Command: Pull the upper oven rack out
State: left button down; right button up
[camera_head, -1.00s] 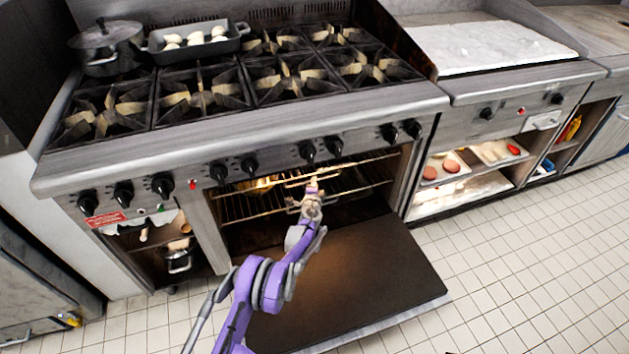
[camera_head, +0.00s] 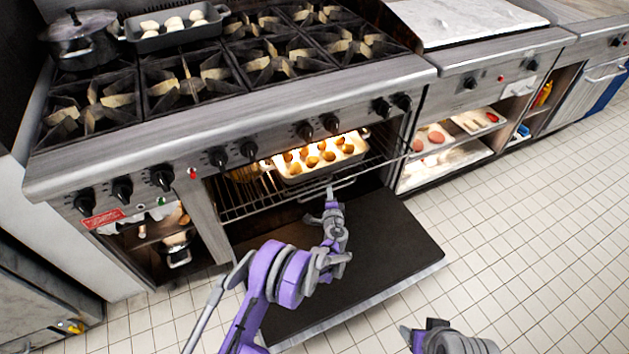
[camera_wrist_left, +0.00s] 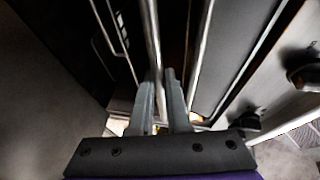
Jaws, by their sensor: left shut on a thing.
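The upper oven rack (camera_head: 250,209) is a wire rack with a raised handle loop at its front edge. It stands partly out of the open oven, over the lowered door (camera_head: 385,250). My left gripper (camera_head: 330,192) is at this loop, shut on the rack's front bar. In the left wrist view, my left fingers (camera_wrist_left: 160,80) close around a thin metal bar (camera_wrist_left: 152,35). A white tray of browned round food (camera_head: 318,158) sits on the rack inside the oven mouth. Part of my right arm's end (camera_head: 440,338) shows at the bottom edge; its jaws are unclear.
The lowered oven door lies flat below the rack. Control knobs (camera_head: 304,130) line the panel above the opening. A pot (camera_head: 82,38) and a grey pan (camera_head: 175,28) stand on the stove top. The tiled floor (camera_head: 530,240) at right is clear.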

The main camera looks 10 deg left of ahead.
pick_arm(q)
jog(key=s+d+b, duration=0.1)
jog(key=s+d, duration=0.9)
jog(key=s, duration=0.4)
jog(key=shift+s, duration=0.3)
jog(key=c, duration=1.2)
grip_release()
jog(key=shift+o, duration=0.2)
jog(key=shift+s, duration=0.1)
jog(key=v, duration=1)
jog(key=shift+s, duration=0.25)
jog(key=shift+d+r, duration=0.1)
